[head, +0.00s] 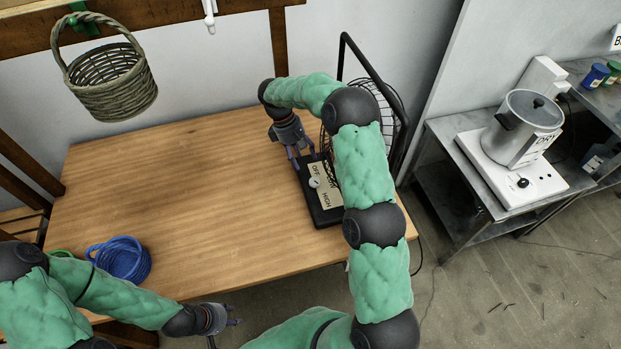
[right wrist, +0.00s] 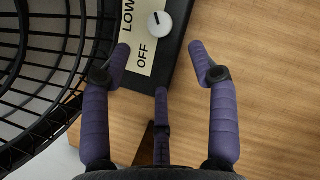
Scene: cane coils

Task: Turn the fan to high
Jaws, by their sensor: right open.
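The fan's black base (head: 325,214) stands at the right end of the wooden table. It has a pale label marked OFF, LOW and HIGH in the head view. A round white knob (head: 314,183) sits on the label, also in the right wrist view (right wrist: 159,24), with a dark pointer mark. I cannot tell its setting surely. My right gripper (head: 300,155) is open and empty above the base's far left side. In the right wrist view its fingers (right wrist: 159,52) are spread, with the knob beyond them. My left gripper (head: 234,315) looks open and empty off the table's front edge.
The fan's wire cage (right wrist: 40,70) stands beside the base, partly hidden by my right arm. A blue coil (head: 122,260) lies at the table's front left. The table's middle (head: 200,190) is clear.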

